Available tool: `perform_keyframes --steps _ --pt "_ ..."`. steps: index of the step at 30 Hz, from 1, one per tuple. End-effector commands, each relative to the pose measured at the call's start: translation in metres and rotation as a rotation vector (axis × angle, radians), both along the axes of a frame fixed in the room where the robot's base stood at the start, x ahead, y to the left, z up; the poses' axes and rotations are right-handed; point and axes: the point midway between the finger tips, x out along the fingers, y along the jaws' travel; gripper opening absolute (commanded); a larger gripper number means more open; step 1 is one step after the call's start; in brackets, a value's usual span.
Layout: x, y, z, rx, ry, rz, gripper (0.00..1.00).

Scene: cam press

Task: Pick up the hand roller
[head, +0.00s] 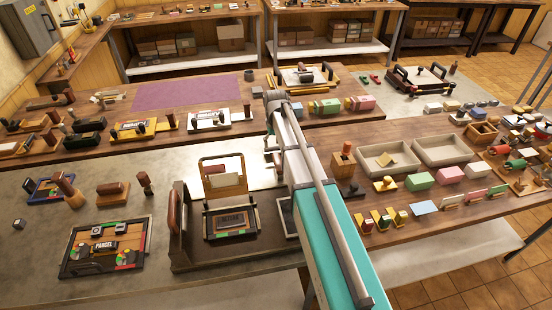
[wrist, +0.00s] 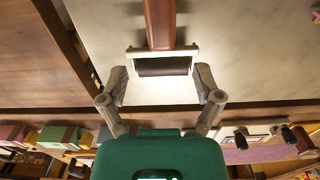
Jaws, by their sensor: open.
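The hand roller (wrist: 163,66) shows in the wrist view, with a reddish-brown wooden handle (wrist: 160,22), a pale metal frame and a dark roller. It lies on a pale grey surface, and the handle's end is cut off by the top edge of the picture. My gripper (wrist: 161,78) is open. One finger is on each side of the roller's frame, with a gap on both sides and nothing held.
A wooden press with a raised lid (head: 222,174) stands just left of my arm on the grey worktop. A parcel stamp board (head: 103,247) lies farther left. Pale trays (head: 445,151) and several small coloured blocks crowd the right table. Grey worktop is bare behind the press.

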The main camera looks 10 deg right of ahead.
Motion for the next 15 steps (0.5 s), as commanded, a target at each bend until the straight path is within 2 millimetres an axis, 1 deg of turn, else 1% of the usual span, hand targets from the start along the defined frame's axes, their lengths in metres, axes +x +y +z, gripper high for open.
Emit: perform_keyframes --steps 5,15 --pt "-0.001 0.000 -0.008 0.000 0.000 0.000 0.83" --pt "-0.006 0.002 -0.035 0.000 0.000 -0.001 0.83"
